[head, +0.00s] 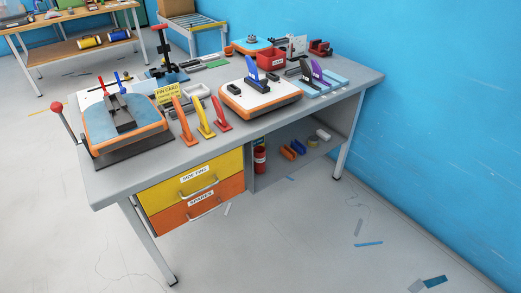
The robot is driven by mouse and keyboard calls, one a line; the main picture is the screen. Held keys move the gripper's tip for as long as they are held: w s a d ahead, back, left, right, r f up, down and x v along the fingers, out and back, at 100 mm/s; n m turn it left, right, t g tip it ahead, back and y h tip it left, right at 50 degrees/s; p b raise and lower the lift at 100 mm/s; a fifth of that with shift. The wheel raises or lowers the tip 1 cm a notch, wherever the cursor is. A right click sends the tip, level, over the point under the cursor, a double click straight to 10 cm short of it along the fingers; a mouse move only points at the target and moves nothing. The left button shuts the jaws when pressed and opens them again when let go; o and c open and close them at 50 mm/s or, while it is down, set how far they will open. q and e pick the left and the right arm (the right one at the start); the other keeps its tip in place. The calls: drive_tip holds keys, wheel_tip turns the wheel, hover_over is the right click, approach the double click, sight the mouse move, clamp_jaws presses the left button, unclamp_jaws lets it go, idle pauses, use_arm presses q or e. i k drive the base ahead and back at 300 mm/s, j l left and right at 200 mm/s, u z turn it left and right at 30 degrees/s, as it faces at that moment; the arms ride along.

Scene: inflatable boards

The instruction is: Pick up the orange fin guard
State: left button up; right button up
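The orange fin guard (184,122) stands upright and tilted near the front edge of the grey workbench, at the left end of a row of three slim fin-shaped pieces. A yellow piece (205,119) and a red piece (220,114) of similar shape stand to its right, close by but apart. Nothing covers the orange one. Neither of my grippers is in view.
A blue-and-orange board in a fixture (96,130) with a red-knobbed lever (57,107) stands left. A yellow card (167,94) is behind the guards. A white-and-orange board (240,98) with fins stands right. Below are yellow (170,185) and orange drawers (178,219).

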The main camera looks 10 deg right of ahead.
sight(288, 153)
drive_tip(key=i+l+u, duration=0.35)
drive_tip(key=l, duration=0.3)
drive_tip(key=i+l+u, duration=0.2)
drive_tip(key=l, duration=0.15)
drive_tip(key=i+l+u, duration=0.2)
drive_tip(key=l, duration=0.2)
